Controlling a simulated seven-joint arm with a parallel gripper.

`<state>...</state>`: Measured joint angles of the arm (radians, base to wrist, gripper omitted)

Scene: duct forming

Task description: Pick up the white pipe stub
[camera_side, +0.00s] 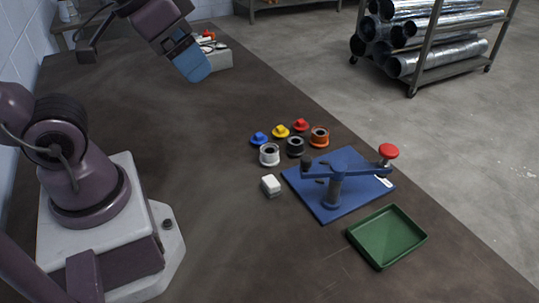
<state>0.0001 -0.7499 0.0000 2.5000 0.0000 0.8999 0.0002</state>
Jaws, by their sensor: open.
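The white pipe stub (269,155) is a short, flanged ring standing upright on the dark table, at the front left of a small group of coloured parts. Its open top faces up and nothing covers it. My gripper (194,70), with blue fingers, is open and high above the table at the upper left of the view. It is well apart from the stub, and I see nothing held in it. The exact gap between the fingers is hard to see from this angle.
Black (295,147) and orange stubs (319,136) stand beside it, with blue (259,139), yellow (280,131) and red caps (300,125) behind. A white block (271,186), blue lever fixture (336,207) and green tray (386,237) are nearer. The table's left middle is clear.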

